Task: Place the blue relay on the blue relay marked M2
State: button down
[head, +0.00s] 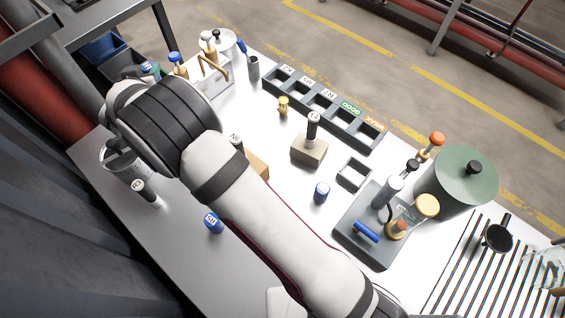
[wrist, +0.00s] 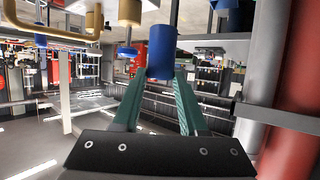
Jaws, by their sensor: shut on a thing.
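My gripper (wrist: 160,75) is shut on a blue relay (wrist: 161,50), held between its green fingers. In the head view this relay (head: 150,68) shows at the upper left beyond my wrist, with a pale label too small to read. My fingers are mostly hidden there by my arm. Another blue relay (head: 213,223) with a white label stands on the table left of my forearm. A further blue relay (head: 321,192) stands right of my forearm. I cannot tell which one is marked M2. The held relay is apart from both.
Brass fittings with a blue cap (head: 176,62) and a brass handle (head: 215,68) stand near my gripper. A row of dark labelled bins (head: 325,106) lines the far edge. A green drum (head: 458,178) and a grey fixture (head: 365,245) stand right. The left front table is mostly clear.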

notch_tip(320, 180, up, 6)
jog(key=f, duration=0.1)
jog(key=m+g+h, duration=0.9)
jog(key=m+h, duration=0.6)
jog(key=m, duration=0.1)
send_over(321, 193)
jog(key=a, duration=0.1)
notch_tip(321, 193, down, 13)
jog(key=shift+w+a, duration=0.25)
jog(key=shift+a, duration=0.05)
jog(key=shift+c, duration=2.2)
grip_release()
